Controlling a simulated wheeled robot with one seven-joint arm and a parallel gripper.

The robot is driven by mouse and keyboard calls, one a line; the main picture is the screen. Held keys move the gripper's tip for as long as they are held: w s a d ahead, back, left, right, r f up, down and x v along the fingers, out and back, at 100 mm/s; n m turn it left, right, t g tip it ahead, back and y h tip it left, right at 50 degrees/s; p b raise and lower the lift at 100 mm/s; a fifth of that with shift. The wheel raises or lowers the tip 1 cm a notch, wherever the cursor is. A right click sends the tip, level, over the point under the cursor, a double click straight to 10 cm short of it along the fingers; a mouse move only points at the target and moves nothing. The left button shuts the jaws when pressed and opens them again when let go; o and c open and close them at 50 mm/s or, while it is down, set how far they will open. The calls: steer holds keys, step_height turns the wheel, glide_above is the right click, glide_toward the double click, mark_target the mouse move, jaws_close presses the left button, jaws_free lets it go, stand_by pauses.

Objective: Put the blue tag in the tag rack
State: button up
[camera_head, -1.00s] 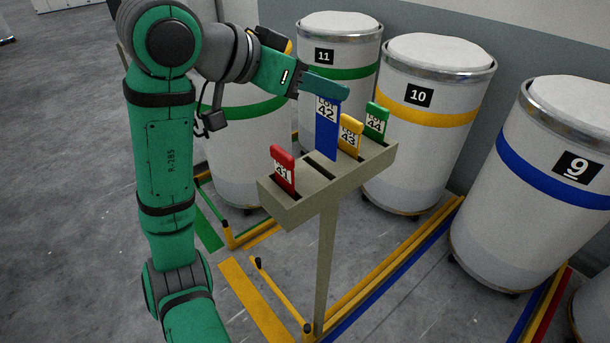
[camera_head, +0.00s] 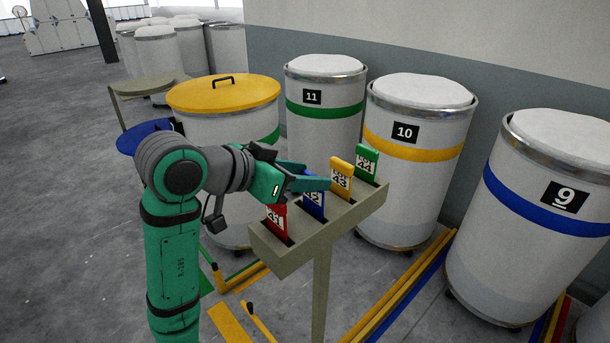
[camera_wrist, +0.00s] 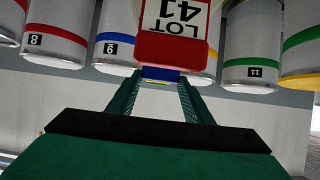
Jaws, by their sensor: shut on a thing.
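The blue tag, marked 42 (camera_head: 314,206), stands upright in the tag rack (camera_head: 310,243), between the red and yellow tags. Its lower part is hidden in the rack and behind the red tag. My gripper (camera_head: 312,184) is shut on the top of the blue tag, just above the rack. In the wrist view the blue tag (camera_wrist: 160,73) shows as a blue strip between the fingers, partly behind the red tag (camera_wrist: 170,48).
The rack also holds the red tag 41 (camera_head: 276,224), yellow tag 43 (camera_head: 341,180) and green tag 44 (camera_head: 367,165). Cans 11 (camera_head: 325,135), 10 (camera_head: 415,160) and 9 (camera_head: 535,220) stand behind and right. A yellow-lidded can (camera_head: 224,94) stands behind my arm.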

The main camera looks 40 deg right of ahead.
steer(key=shift+f, duration=0.15)
steer(key=o, duration=1.3)
steer(key=v, duration=1.2)
